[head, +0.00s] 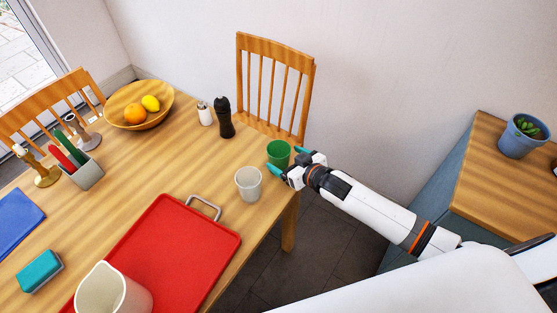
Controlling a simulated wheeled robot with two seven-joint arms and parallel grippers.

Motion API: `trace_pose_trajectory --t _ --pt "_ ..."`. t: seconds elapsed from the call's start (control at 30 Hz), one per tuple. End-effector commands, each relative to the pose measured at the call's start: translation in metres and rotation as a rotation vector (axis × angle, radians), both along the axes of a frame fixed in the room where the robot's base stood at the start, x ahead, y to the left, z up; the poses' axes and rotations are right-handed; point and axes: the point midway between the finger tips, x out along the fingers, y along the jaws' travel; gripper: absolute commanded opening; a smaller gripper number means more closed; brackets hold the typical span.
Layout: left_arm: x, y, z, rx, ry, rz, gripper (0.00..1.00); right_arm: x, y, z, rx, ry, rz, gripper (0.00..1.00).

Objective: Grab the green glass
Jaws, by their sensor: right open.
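The green glass (279,152) stands upright near the right edge of the wooden table (155,180). My right gripper (286,161) comes in from the right, with its teal-tipped fingers open at the right side of the glass. One finger shows in front of the glass and the other near its right rim. I cannot tell whether they touch it. My left gripper is not in view.
A white cup (248,183) stands close in front-left of the glass. A red tray (175,255) with a pitcher (110,295) lies nearer. A pepper mill (224,118), a white shaker (205,114) and a fruit bowl (120,113) stand farther back. A chair (275,55) is behind.

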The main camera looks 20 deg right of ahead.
Motion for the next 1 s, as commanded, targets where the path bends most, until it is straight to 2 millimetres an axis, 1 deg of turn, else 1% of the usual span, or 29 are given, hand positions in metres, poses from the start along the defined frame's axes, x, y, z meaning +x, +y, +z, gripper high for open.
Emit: trace_pose_trajectory --t 0.03,0.1,0.23,0.33,0.53,0.57,0.6,0.87,0.9,1.0 --pt "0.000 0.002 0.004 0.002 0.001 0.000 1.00 0.009 0.004 0.001 0.001 -0.002 0.000 0.85" --pt "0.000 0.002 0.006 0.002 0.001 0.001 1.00 0.019 0.008 -0.001 0.001 -0.003 0.000 0.85" --pt "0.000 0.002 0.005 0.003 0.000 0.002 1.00 0.032 0.013 -0.010 -0.001 -0.001 -0.001 0.85" --pt "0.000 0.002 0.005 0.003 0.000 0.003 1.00 0.036 0.015 -0.012 -0.001 -0.001 0.000 0.85" --pt "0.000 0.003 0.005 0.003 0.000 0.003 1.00 0.036 0.015 -0.013 0.000 -0.001 0.001 0.85" --pt "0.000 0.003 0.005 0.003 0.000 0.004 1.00 0.036 0.015 -0.013 0.000 -0.001 0.001 0.83" --pt "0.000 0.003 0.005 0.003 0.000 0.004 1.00 0.036 0.015 -0.013 -0.001 -0.001 0.000 0.77" --pt "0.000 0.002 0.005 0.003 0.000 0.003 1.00 0.036 0.015 -0.013 -0.001 0.000 0.000 0.34" --pt "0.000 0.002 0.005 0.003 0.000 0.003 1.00 0.036 0.015 -0.012 0.000 -0.002 0.000 0.31" --pt "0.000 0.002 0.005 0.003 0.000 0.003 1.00 0.036 0.015 -0.012 0.000 -0.002 0.000 0.31"
